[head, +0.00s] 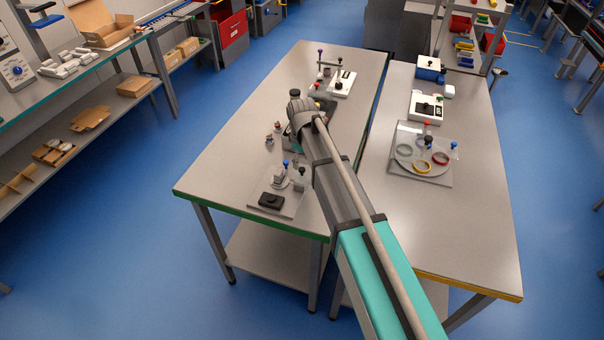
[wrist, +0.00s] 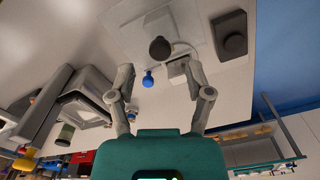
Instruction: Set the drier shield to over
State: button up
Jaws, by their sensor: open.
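I cannot tell for sure which part is the drier shield. A clear plate (wrist: 120,25) shows at the top of the wrist view, with a dark round knob (wrist: 160,48) over it. A blue knob (wrist: 148,80) is just below, and a black box with a round button (wrist: 230,36) is to the right. In the head view this station is a pale base (head: 291,208) at the near left table's front, with a black box (head: 271,201) and a blue knob (head: 285,163). My gripper (wrist: 158,72) is open and empty, its fingers apart below the dark knob; the arm mostly hides it in the head view.
A grey boxy fixture (wrist: 85,98) is left of my fingers in the wrist view. The right table (head: 465,235) carries a clear square plate (head: 440,178) with coloured rings, and a white box (head: 427,106). A narrow gap separates the tables. The right table's front is clear.

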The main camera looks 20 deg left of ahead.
aim_at(302, 168)
jog(key=shift+f+b, duration=1.75)
jog(key=shift+f, duration=0.35)
grip_shut()
